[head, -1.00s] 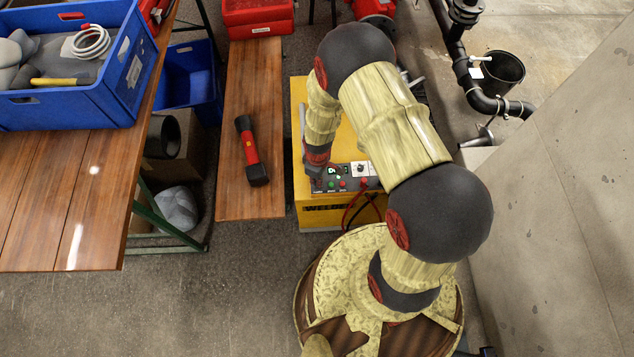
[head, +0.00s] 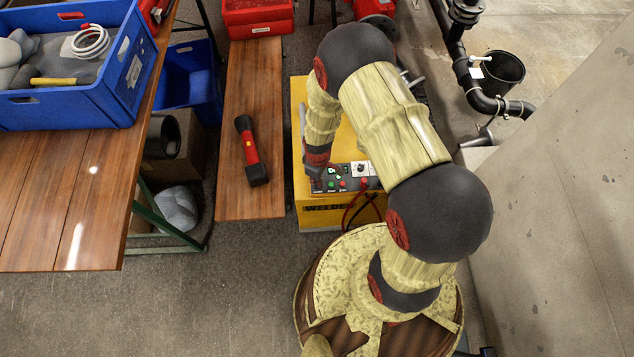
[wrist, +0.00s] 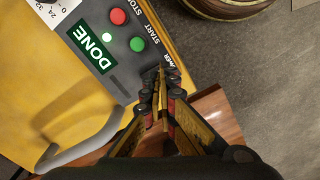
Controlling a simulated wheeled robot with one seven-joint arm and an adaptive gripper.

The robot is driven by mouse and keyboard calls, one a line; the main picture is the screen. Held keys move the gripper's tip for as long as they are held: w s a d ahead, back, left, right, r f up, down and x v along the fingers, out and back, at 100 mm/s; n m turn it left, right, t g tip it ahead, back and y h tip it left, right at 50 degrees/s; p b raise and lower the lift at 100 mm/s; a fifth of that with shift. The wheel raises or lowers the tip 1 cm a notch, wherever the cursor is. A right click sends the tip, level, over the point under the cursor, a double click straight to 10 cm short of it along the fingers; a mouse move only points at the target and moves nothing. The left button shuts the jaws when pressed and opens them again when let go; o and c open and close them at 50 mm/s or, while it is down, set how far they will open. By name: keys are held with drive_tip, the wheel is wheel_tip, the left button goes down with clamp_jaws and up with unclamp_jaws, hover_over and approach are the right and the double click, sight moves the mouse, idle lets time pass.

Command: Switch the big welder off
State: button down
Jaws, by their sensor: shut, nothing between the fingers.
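The big welder is a yellow box (head: 322,217) in front of my base in the head view, partly hidden under my arm. Its dark control panel (head: 349,184) is on top at the near edge. In the wrist view the panel shows a DONE display (wrist: 92,47), a lit light, a red STOP button (wrist: 117,16) and a green START button (wrist: 137,44). My gripper (wrist: 163,88) is shut and empty, with its fingertips at the PWR label (wrist: 169,57) at the panel's end. The fingers hide whatever control is there. I cannot tell whether they touch it.
A wooden bench (head: 240,200) with a black and red flashlight (head: 250,150) stands left of the welder. A grey handle (wrist: 85,147) rises beside the panel. A wooden table (head: 60,220) with a blue crate (head: 120,95) is further left. Black pipes and a concrete wall are right.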

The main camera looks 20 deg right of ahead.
drive_tip(key=shift+f+b, duration=0.7)
drive_tip(key=shift+f, duration=0.3)
idle(0.5)
drive_tip(key=shift+r, duration=0.15)
drive_tip(key=shift+r+p, duration=2.8)
drive_tip(key=shift+r, duration=0.6)
